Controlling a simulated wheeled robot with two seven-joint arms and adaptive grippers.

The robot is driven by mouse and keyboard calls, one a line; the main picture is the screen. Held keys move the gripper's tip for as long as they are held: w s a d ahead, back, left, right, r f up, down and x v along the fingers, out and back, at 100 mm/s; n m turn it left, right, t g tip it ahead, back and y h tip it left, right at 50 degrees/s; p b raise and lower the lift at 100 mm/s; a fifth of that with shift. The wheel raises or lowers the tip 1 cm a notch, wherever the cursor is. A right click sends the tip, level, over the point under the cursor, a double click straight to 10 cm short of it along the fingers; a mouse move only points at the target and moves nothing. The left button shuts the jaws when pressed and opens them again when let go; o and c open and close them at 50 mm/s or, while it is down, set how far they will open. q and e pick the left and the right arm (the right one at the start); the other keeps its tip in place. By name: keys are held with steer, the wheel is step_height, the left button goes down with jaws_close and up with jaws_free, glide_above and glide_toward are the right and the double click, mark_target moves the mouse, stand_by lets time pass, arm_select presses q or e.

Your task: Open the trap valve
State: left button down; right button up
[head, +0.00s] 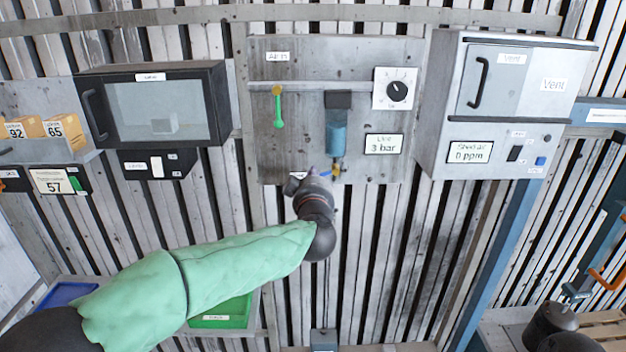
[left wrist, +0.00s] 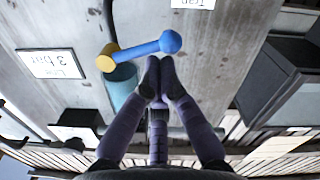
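The trap valve is a yellow fitting (left wrist: 108,57) with a blue ball-ended lever (left wrist: 145,48) under the teal filter bowl (left wrist: 122,85); a partly cut-off label (left wrist: 192,3) is near it. In the head view, the yellow valve (head: 337,168) shows below the blue bowl (head: 336,135), and the lever is largely hidden by my wrist. My left gripper (left wrist: 159,64) has its two fingertips almost together beside the lever's ball end, with nothing visible between them. In the head view my left gripper (head: 297,184) is mostly covered by its wrist.
The grey panel carries a green lever (head: 279,110), a dial (head: 396,89) and a "3 bar" display (head: 383,145). A dark windowed box (head: 152,75) is left, a vent cabinet (head: 512,70) right. A green tray (head: 225,313) lies below my left arm.

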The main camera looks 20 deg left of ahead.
arm_select(q)
steer(key=f+n+b, duration=0.1)
steer(key=n+b, duration=0.2)
steer(key=d+f+n+b, duration=0.1)
steer(key=f+n+b, duration=0.1)
steer(key=n+b, duration=0.1)
steer(key=w+d+f+n+b, duration=0.1)
steer(key=f+n+b, duration=0.1)
steer(key=n, duration=0.3)
steer(key=shift+d+t+h+b, duration=0.2)
steer(key=shift+t+h+b, duration=0.1)
steer(key=shift+b, duration=0.6)
arm_select(e)
step_height(320, 180, down, 10)
steer(key=shift+f, duration=0.15)
arm_select(q)
steer(key=shift+d, duration=0.2)
arm_select(e)
steer(key=shift+f, duration=0.15)
